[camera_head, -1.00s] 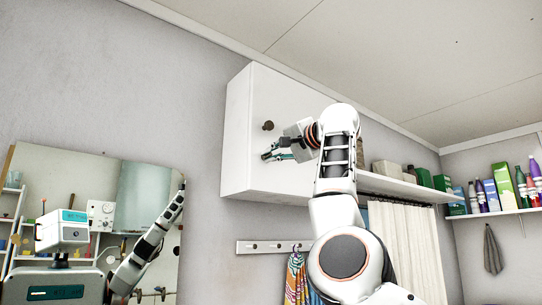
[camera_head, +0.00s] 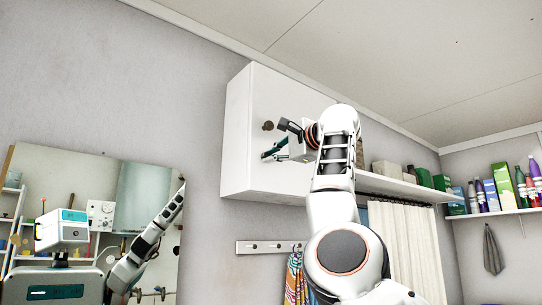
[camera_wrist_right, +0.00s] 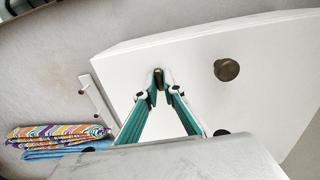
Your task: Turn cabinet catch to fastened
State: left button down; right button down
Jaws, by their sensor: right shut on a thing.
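The white wall cabinet (camera_head: 238,130) has a round dark brass knob (camera_head: 268,125) on its front. The knob also shows in the right wrist view (camera_wrist_right: 227,69), apart from my fingers. My right gripper (camera_head: 266,155) is at the cabinet front, below the knob. In the right wrist view, its green fingers (camera_wrist_right: 159,84) converge on a small brass catch (camera_wrist_right: 158,75) and are shut on it. The fingertips cover part of the catch, so its exact angle is hard to tell. My left gripper is not directly in view.
A mirror (camera_head: 100,185) at lower left reflects me. A hook rail (camera_head: 262,247) with a colourful striped towel (camera_head: 296,278) is below the cabinet. A shelf (camera_head: 400,188) with boxes extends right of it, above a pale curtain (camera_head: 405,240). Open wall lies left of the cabinet.

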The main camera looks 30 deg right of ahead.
dwell(0.3)
jog(key=c, duration=2.2)
grip_release()
jog(key=shift+o, duration=0.2)
